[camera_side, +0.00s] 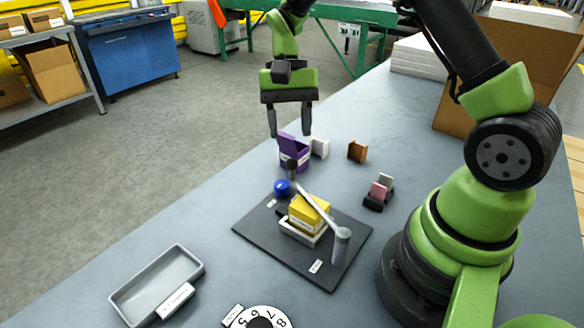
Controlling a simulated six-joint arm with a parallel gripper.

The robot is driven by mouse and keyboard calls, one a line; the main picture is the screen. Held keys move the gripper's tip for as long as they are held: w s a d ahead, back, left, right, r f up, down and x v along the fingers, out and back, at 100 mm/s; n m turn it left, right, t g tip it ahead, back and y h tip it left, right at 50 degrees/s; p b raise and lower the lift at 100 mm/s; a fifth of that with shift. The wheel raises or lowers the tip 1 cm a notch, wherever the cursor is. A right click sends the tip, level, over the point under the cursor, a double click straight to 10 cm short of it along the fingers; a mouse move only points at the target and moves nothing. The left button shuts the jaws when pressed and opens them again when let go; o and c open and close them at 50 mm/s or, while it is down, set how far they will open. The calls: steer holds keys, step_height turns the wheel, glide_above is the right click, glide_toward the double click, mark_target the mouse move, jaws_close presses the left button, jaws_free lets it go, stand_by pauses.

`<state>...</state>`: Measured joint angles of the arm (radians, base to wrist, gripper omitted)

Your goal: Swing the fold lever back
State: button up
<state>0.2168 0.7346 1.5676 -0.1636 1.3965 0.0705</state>
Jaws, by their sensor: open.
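The fold lever (315,206) is a light grey bar on a post (341,240) at the right side of a dark base plate (257,236). It slants up and left over a yellow box (305,216) that sits in a white holder (291,233). Its dark knob end (291,166) is in front of a purple box (284,142). My gripper (290,121) hangs fingers down above and behind the purple box. It is open, with nothing between its fingers.
A blue ball or button (282,188) is at the plate's back left. White (320,148) and brown (358,151) pieces stand behind, and a pink and black holder (380,191) to the right. A grey tray (127,306) and numbered dial (278,315) are in front.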

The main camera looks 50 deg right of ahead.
mark_target(291, 166)
steer(key=x, duration=0.8)
steer(key=shift+f, duration=0.15)
steer(key=shift+c, duration=0.2)
jaws_close()
